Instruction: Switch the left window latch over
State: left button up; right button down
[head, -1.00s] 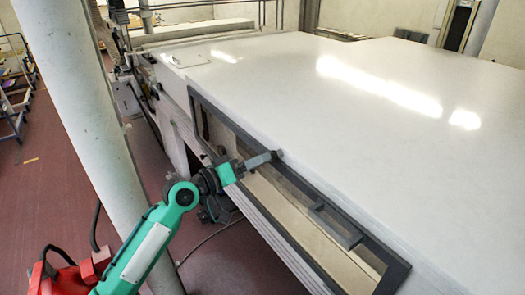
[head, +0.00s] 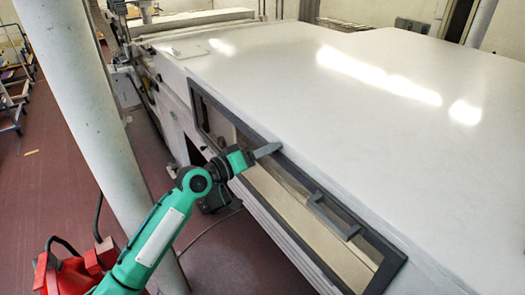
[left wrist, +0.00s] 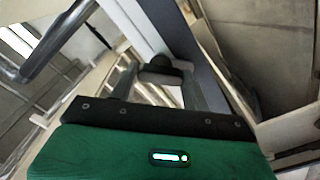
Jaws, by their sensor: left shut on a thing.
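The window (head: 230,125) has a dark grey frame set in the side of the white tunnel housing. My left gripper (head: 274,148) is at the top bar of this frame, near its middle. The left wrist view shows a small latch (left wrist: 163,74), with a black pivot and a grey lever, between my two fingers (left wrist: 163,90). The left gripper is shut on the latch lever. In the head view the fingers mostly hide the latch. The right gripper is not in view.
A grey bar handle (head: 332,214) stands out from the window to the right of my gripper, and it also shows in the left wrist view (left wrist: 60,38). A thick white column (head: 95,120) stands left of my arm. The red floor between them has room.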

pick_arm(q)
jog(key=shift+f+m+b, duration=0.15)
jog(key=shift+m+b, duration=4.35)
jog(key=shift+b, duration=2.25)
jog(key=o, duration=0.8)
jog(key=shift+a, duration=0.1)
jog(key=shift+o, duration=1)
jog(key=shift+w+a, duration=0.1)
jog(key=shift+w, duration=0.05)
